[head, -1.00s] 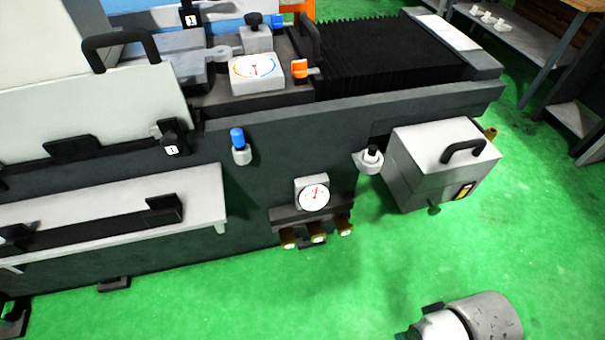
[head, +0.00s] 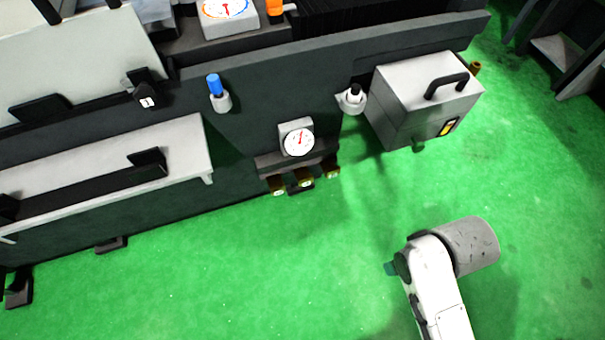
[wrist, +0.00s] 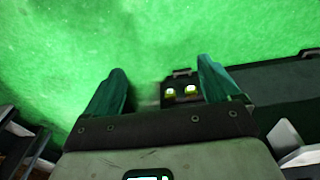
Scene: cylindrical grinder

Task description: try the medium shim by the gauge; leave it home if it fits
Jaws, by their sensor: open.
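A small white dial gauge (head: 298,141) with a red needle is on the machine's dark front face. Below it is a dark rack (head: 290,160). Three brass-coloured pieces hang under the rack: left (head: 278,187), middle (head: 305,182) and right (head: 331,171). They may be the shims, but I cannot tell which is medium. In the wrist view my gripper (wrist: 160,72) is open, its teal fingers spread and empty. Two pale yellow ends (wrist: 170,92) show beyond the fingers, apart from them. In the head view only a teal bit of the gripper shows, well right of and below the rack.
A larger dial (head: 228,14) sits on the machine top. A grey box with a black handle (head: 420,95) projects right of the rack, beside a white knob (head: 352,99). A blue-capped fitting (head: 217,92) is to the left. The green floor (head: 250,270) in front is clear.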

